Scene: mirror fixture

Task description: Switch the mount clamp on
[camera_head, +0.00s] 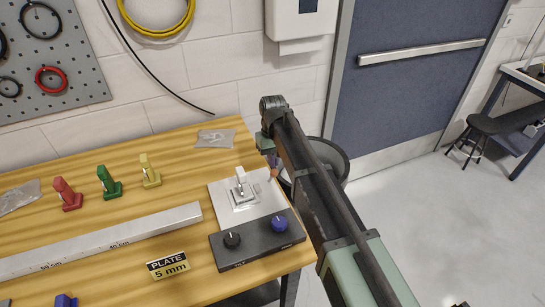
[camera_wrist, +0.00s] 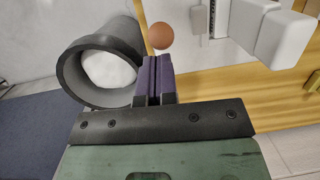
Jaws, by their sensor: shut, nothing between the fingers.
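The mirror mount (camera_head: 240,190) is a white upright piece on a white base plate (camera_head: 221,192) at the bench's right end. It also shows large at the upper right of the wrist view (camera_wrist: 280,32). A brown ball-shaped knob (camera_head: 274,173) sits by the plate's right edge, and it shows just past my fingertips in the wrist view (camera_wrist: 160,35). I cannot see what it is fixed to. My gripper (camera_head: 271,158), with purple fingers, is shut and empty beside this knob, seemingly apart from it. The fingers show in the wrist view (camera_wrist: 154,64). No clamp label is readable.
A dark panel (camera_head: 257,245) with a black knob (camera_head: 232,240) and a blue knob (camera_head: 279,224) lies in front of the plate. A dark bin (camera_head: 337,158) stands off the bench's right end. Red, green and yellow pieces and a long metal bar (camera_head: 110,238) lie to the left.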

